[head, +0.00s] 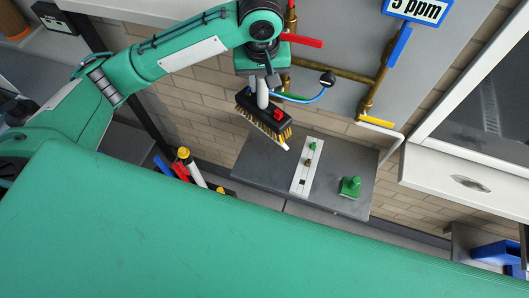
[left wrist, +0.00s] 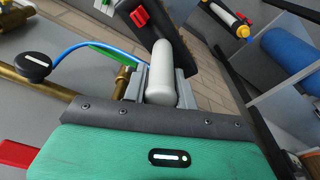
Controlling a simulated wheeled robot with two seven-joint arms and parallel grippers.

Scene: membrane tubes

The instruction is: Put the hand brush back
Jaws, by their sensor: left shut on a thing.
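The hand brush has a black head (head: 258,108) with tan bristles, a red piece on its side and a light grey handle. My left gripper (head: 263,84) is shut on the handle, and the brush hangs below it, tilted, above the left back part of a dark grey bench top (head: 255,165). In the left wrist view the grey handle (left wrist: 161,72) sits between the two fingers, with the black head (left wrist: 170,38) beyond it. The brush looks clear of the bench, though the gap is hard to judge. My right gripper is not in view.
On the bench top lie a white strip (head: 299,181) with small fittings and a green block (head: 350,187). Brass pipes (head: 372,90) with red, blue and yellow handles and a gauge (head: 327,79) are on the wall behind. Coloured tubes (head: 193,170) stand left of the bench; a blue bin (head: 497,252) is at right.

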